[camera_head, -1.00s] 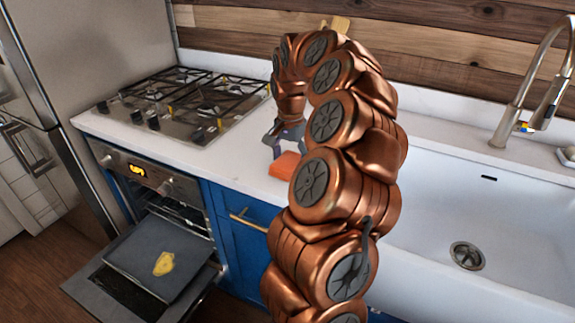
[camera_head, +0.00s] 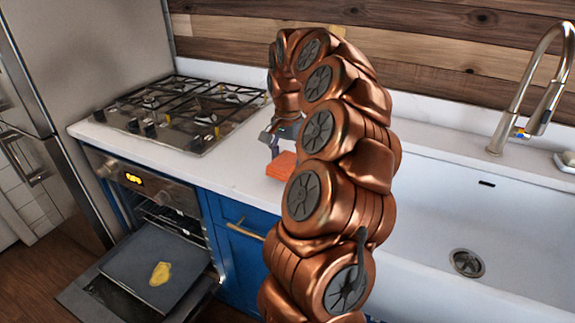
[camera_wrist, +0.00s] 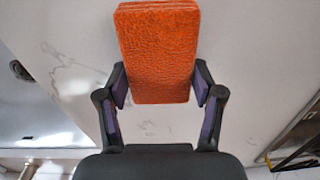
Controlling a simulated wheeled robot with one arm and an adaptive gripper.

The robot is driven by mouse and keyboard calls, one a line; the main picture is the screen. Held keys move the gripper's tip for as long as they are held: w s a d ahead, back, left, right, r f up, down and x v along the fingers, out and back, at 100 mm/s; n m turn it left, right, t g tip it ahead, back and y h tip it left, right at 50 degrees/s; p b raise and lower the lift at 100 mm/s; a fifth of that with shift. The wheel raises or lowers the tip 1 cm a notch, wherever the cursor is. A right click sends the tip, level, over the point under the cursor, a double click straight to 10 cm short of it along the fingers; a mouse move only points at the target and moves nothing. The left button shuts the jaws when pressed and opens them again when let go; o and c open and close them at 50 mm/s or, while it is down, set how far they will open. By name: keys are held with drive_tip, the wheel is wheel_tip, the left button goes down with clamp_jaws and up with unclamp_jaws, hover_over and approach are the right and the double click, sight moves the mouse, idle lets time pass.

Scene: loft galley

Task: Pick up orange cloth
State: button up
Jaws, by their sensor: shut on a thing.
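The orange cloth (camera_wrist: 158,50) is a folded, textured block. In the wrist view it lies between the two fingers of my gripper (camera_wrist: 160,88), whose pads press on its sides near one end. In the head view the orange cloth (camera_head: 281,166) is at the white counter between the stove and the sink, partly hidden behind my copper arm. My gripper (camera_head: 283,140) reaches down at it. I cannot tell whether the cloth still touches the counter.
A gas stove (camera_head: 175,112) is left of the cloth. The oven door below is open, with a tray (camera_head: 140,257) holding something yellow. A white sink (camera_head: 480,210) with a tall faucet (camera_head: 535,95) is at the right. Counter between stove and cloth is clear.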

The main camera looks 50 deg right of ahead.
drive_tip(key=shift+a+r, duration=0.1)
drive_tip(key=shift+r, duration=0.35)
drive_tip(key=shift+s+a, duration=0.2)
drive_tip(key=s+a+r+b, duration=0.1)
drive_tip(key=s+a+b, duration=0.2)
drive_tip(key=s+a, duration=0.7)
drive_tip(key=shift+a+r, duration=0.25)
drive_tip(key=shift+a, duration=0.65)
drive_tip(key=shift+w, duration=0.1)
